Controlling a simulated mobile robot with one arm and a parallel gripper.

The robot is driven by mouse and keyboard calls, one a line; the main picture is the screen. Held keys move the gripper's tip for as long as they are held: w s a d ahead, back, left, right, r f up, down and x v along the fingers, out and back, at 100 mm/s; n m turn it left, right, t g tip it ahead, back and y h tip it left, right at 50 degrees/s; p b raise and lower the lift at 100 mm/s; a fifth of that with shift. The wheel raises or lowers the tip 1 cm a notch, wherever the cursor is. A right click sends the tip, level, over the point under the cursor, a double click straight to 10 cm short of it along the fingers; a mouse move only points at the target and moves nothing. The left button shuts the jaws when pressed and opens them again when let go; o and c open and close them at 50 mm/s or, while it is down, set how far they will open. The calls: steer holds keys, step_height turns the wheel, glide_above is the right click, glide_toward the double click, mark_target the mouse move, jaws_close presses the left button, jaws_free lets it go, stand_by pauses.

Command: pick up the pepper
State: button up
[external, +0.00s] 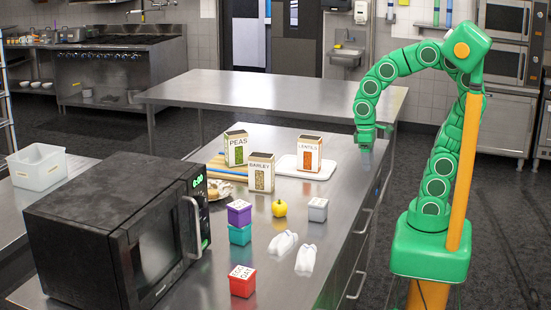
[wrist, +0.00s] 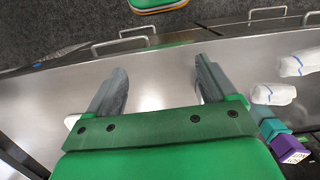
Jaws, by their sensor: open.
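A small yellow bell pepper (external: 279,208) with a dark stem sits on the steel counter (external: 330,230) in the external view. It stands between a purple box and a grey box. My gripper (external: 366,146) is above the counter's right side, farther back than the pepper and to its right, clearly apart from it. In the wrist view my gripper (wrist: 160,72) is open, with bare counter between its two fingers. The pepper does not show in the wrist view.
Cartons (external: 261,172) and a white tray (external: 289,171) stand behind. A black microwave (external: 90,215) is left.

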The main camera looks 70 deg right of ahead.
steer(key=w+a+f, duration=0.1)
steer(key=w+a, duration=0.1)
steer(key=w, duration=0.6)
steer(key=w+a+f, duration=0.2)
steer(key=w+a, duration=0.1)
steer(key=w, duration=0.5)
steer(key=n+t, duration=0.1)
glide_above(278, 202)
steer(key=f, duration=0.4)
steer(key=s+f, duration=0.1)
steer(key=f, duration=0.2)
steer(key=shift+f, duration=0.1)
steer(key=shift+w+a+f, duration=0.1)
steer(key=shift+w+f, duration=0.2)
steer(key=shift+f, duration=3.8)
steer(key=c, duration=1.1)
steer(key=shift+r, duration=0.1)
